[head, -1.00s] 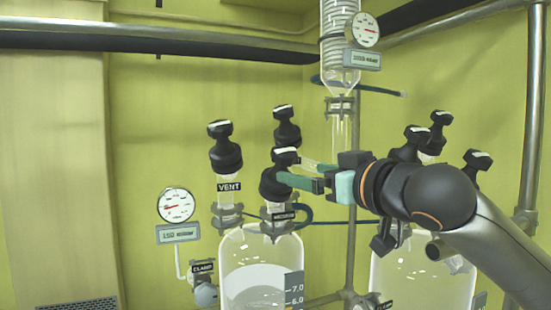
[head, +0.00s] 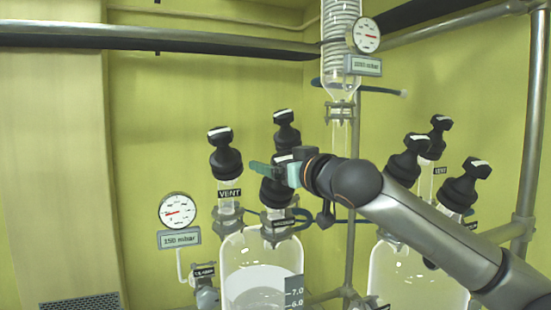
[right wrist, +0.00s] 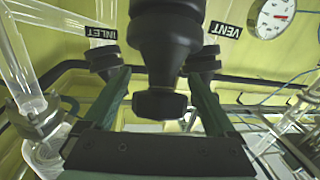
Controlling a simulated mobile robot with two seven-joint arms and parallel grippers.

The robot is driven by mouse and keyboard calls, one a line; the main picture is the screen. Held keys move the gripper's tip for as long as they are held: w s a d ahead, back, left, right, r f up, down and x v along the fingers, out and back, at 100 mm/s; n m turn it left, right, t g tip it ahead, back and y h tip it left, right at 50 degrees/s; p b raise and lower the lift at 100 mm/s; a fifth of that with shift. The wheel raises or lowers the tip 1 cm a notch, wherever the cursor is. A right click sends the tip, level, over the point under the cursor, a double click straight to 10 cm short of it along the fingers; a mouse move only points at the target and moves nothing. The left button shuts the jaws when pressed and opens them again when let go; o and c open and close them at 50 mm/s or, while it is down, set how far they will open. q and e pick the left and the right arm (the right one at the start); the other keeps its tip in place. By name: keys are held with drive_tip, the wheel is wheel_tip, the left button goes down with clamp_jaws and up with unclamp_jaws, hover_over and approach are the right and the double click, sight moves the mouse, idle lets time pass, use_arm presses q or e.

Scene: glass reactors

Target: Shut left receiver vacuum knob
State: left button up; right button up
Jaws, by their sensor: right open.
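The left receiver (head: 262,265) is a glass vessel with white contents, at lower centre in the head view. Its vacuum knob (head: 276,194) is black with a white mark on top and is the front one of its knobs, partly hidden by my gripper. My right gripper (head: 268,171) is open at this knob's handle. In the right wrist view, the black knob (right wrist: 165,50) hangs inverted between the green fingers of my right gripper (right wrist: 157,85), with a gap on each side. My left gripper is not in view.
The vent knob (head: 226,157) stands close on the left and another black knob (head: 286,128) behind. A gauge (head: 178,211) with a 150 mbar display is at left. The right receiver (head: 415,280) and its knobs stand near my right arm.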

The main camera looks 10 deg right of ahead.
drive_tip(key=shift+w+a, duration=0.1)
drive_tip(key=shift+w, duration=0.15)
drive_tip(key=c, duration=1.4)
drive_tip(key=shift+o, duration=0.2)
drive_tip(key=shift+f+m+h+b, duration=0.25)
drive_tip(key=shift+m+h+b, duration=0.5)
drive_tip(key=shift+b, duration=0.4)
drive_tip(key=shift+d+r+m+t+h+b, duration=0.2)
drive_tip(key=shift+m+t+h+b, duration=0.3)
drive_tip(key=shift+m+h, duration=0.35)
drive_tip(key=shift+d+m+h, duration=0.15)
drive_tip(key=shift+m+h, duration=0.25)
drive_tip(key=shift+m, duration=0.1)
